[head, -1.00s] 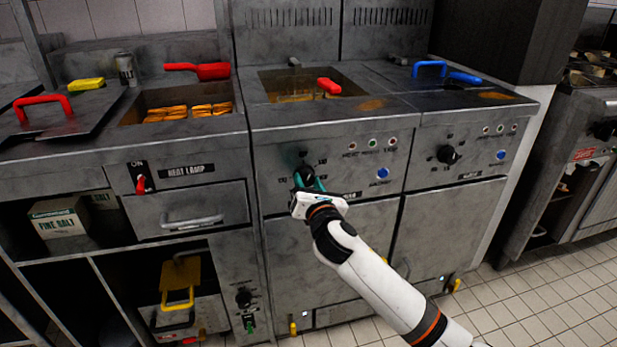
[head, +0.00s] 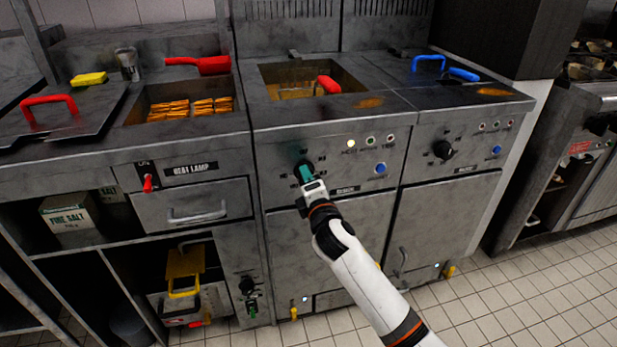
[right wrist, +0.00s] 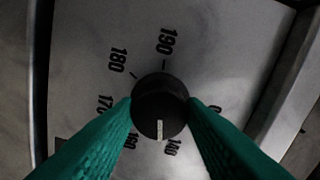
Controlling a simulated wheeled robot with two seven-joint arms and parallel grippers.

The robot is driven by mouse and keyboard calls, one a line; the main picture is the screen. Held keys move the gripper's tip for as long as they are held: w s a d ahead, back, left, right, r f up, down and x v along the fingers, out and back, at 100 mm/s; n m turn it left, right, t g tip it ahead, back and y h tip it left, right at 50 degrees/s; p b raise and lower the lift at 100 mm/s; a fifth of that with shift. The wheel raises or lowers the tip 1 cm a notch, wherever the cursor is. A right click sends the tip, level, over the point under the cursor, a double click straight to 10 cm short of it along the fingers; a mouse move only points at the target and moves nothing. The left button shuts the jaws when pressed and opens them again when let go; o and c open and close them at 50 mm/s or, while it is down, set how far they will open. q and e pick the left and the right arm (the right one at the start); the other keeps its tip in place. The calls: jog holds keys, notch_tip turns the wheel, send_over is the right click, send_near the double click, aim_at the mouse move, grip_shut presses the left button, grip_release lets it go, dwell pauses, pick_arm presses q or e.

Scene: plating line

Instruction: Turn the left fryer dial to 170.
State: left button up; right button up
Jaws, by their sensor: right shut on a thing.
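The left fryer dial (head: 302,168) is a round black knob on the middle front panel, mostly hidden behind my right gripper (head: 306,175) in the head view. In the right wrist view the dial (right wrist: 160,104) sits between the two green fingers of my right gripper (right wrist: 160,108), which are shut on its sides. Its white pointer mark points down, between the printed 160 and 140. The printed 170 lies left of the knob, partly covered by a finger, with 180 and 190 above. My left gripper is not in view.
The right fryer dial (head: 443,150) is on the panel to the right. A blue button (head: 380,169) and small indicator lights (head: 351,143) sit right of the left dial. A heat lamp switch (head: 147,183) is to the left. The tiled floor (head: 500,310) in front is clear.

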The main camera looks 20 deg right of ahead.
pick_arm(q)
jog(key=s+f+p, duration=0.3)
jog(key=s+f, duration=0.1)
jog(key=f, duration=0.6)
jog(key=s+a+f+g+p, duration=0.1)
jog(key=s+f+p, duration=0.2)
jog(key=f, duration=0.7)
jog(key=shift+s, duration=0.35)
pick_arm(e)
jog(key=shift+f+m, duration=0.1)
jog(key=shift+m, duration=8.5)
jog(key=o, duration=1)
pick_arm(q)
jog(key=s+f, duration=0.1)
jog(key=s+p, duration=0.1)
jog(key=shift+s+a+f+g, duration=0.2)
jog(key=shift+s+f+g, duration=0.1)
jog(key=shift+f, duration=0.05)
pick_arm(e)
jog(key=s, duration=0.7)
jog(key=shift+s+a, duration=0.25)
